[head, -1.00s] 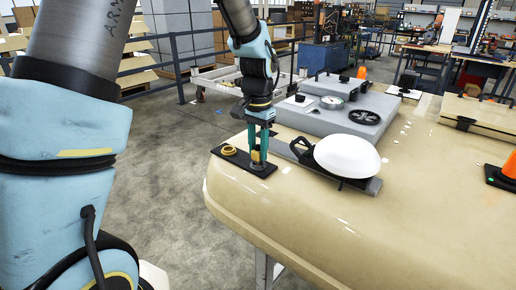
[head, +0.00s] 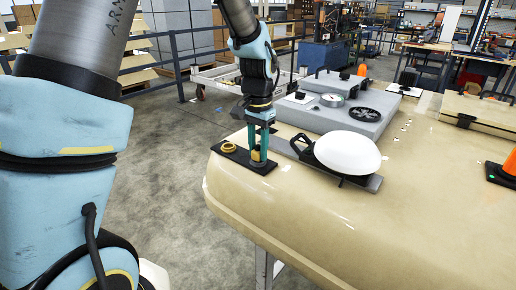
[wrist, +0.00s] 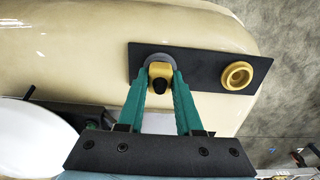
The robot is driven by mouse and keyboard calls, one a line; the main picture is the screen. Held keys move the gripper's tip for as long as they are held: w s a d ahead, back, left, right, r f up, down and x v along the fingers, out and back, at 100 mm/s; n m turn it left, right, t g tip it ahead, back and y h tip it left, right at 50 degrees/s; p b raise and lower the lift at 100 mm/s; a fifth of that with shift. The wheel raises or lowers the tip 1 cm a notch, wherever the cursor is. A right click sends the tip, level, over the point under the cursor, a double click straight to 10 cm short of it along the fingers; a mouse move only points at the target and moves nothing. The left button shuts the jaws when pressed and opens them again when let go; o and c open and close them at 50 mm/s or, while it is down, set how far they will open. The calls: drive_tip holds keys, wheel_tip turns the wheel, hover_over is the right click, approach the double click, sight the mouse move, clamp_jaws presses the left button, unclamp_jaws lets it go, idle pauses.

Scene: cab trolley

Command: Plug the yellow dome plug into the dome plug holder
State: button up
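The yellow dome plug (wrist: 159,73), with a black end, is between my fingertips at a grey round socket (wrist: 160,60) on a black plate. My gripper (wrist: 161,80) is shut on it, a finger on each side. How deep the plug sits in the socket cannot be told. The black plate (wrist: 202,62) lies on the cream surface's rounded corner and also shows in the head view (head: 239,158). A yellow ring (wrist: 238,76) sits on the plate's other end, apart from my gripper. I cannot tell which of the two is the dome plug holder. In the head view my gripper (head: 258,160) points down.
A white dome (head: 347,153) with a black handle-like part stands right of the plate on a grey strip. A grey box panel (head: 338,115) with round parts lies behind. An orange cone (head: 508,165) is at the right. The cream surface in front is clear.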

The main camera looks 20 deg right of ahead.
drive_tip(key=o, duration=0.5)
drive_tip(key=shift+r, duration=0.1)
wheel_tip(320, 180, up, 11)
drive_tip(key=b, duration=0.2)
drive_tip(key=shift+f, duration=0.2)
drive_tip(key=shift+o, duration=0.3)
drive_tip(key=o, duration=0.4)
drive_tip(key=shift+o, duration=0.2)
wheel_tip(320, 180, up, 9)
drive_tip(key=p, duration=0.7)
drive_tip(key=shift+p, duration=0.3)
drive_tip(key=shift+a, duration=0.1)
